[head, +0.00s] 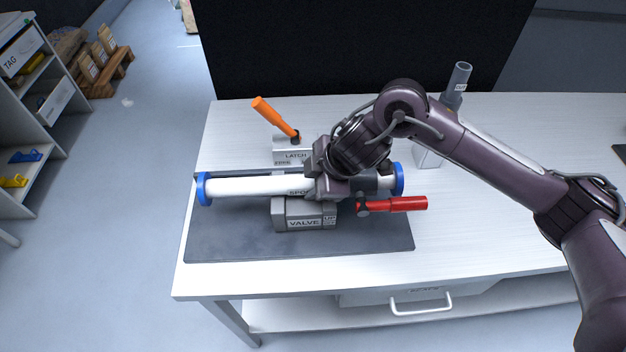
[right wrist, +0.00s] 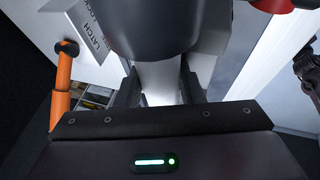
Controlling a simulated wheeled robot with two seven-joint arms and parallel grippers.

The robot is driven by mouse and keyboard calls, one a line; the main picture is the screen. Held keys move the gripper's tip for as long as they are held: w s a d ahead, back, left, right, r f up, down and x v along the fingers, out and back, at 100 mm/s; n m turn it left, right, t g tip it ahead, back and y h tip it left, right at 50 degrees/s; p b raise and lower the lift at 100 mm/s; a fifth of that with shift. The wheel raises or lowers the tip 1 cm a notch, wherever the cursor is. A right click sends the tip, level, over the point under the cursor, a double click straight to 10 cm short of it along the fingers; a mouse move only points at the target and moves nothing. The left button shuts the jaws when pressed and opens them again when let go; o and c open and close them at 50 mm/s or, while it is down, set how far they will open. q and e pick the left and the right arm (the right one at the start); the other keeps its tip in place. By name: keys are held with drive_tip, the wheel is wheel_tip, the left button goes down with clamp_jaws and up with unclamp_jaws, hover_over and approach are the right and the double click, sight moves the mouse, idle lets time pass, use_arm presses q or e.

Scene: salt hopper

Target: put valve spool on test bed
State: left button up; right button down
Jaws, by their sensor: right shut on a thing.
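The valve spool (head: 245,187) is a long white tube with blue end flanges. It lies level, left to right, over the dark grey test bed mat (head: 230,240), above the grey block labelled VALVE (head: 303,222). My right gripper (head: 325,190) is over the middle of the spool, shut on it; the jaws also show around a pale surface in the right wrist view (right wrist: 163,85). The gripper hides part of the spool, and I cannot tell whether the spool rests on the block. A red handle (head: 400,204) sticks out right of the block. My left gripper is not in view.
A LATCH block (head: 290,156) with an orange lever (head: 275,117) stands behind the spool. A grey cylinder on a stand (head: 458,82) is at the back right. The white table (head: 500,220) is clear at right. Shelves (head: 30,120) stand at far left.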

idle(0.3)
drive_tip(key=shift+f, duration=0.2)
drive_tip(key=c, duration=1)
unclamp_jaws()
drive_tip(key=shift+o, duration=0.2)
drive_tip(key=v, duration=1.2)
drive_tip(key=shift+p, duration=0.35)
drive_tip(key=shift+s+r, duration=0.1)
drive_tip(key=shift+r, duration=0.05)
